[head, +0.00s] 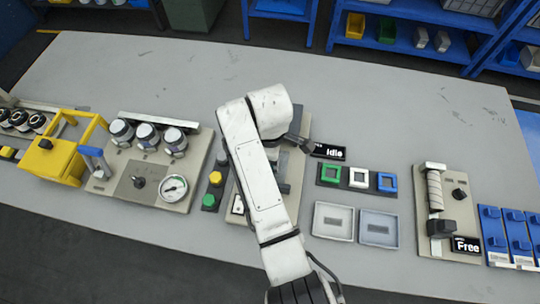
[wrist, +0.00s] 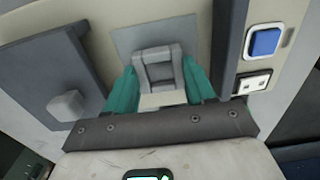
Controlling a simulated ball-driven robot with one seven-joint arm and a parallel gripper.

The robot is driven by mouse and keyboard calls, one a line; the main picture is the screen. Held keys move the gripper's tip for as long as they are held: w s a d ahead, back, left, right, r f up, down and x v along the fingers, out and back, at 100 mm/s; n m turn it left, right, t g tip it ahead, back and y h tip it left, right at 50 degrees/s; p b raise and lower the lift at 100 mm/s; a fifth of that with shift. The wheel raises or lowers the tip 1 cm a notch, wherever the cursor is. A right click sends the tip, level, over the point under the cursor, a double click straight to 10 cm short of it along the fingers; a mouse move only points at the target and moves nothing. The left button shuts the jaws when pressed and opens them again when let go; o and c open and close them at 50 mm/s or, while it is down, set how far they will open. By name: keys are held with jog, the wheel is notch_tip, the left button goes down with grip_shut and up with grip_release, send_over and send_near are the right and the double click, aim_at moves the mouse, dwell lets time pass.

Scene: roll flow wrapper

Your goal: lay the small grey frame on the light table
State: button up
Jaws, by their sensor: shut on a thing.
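In the wrist view, the teal fingers of my gripper (wrist: 160,78) are shut on a small grey frame (wrist: 156,53), one finger on each side of it. The frame is in front of a grey square plate on a pale panel; I cannot tell whether it touches the plate or is fixed to it. In the head view, my arm hides most of that panel, the fingers and the frame. The light grey table (head: 400,110) fills most of the head view.
A dark rack with green, white and blue square frames (head: 358,179) stands right of my arm, with two shallow trays (head: 333,221) in front. A gauge panel (head: 150,190) is at left, a roller unit (head: 445,215) at right. The table's back half is mostly clear.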

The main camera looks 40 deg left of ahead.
jog(key=shift+f, duration=0.5)
jog(key=shift+f, duration=0.1)
jog(key=o, duration=1)
jog(key=shift+r+p, duration=0.45)
jog(key=shift+r, duration=5.7)
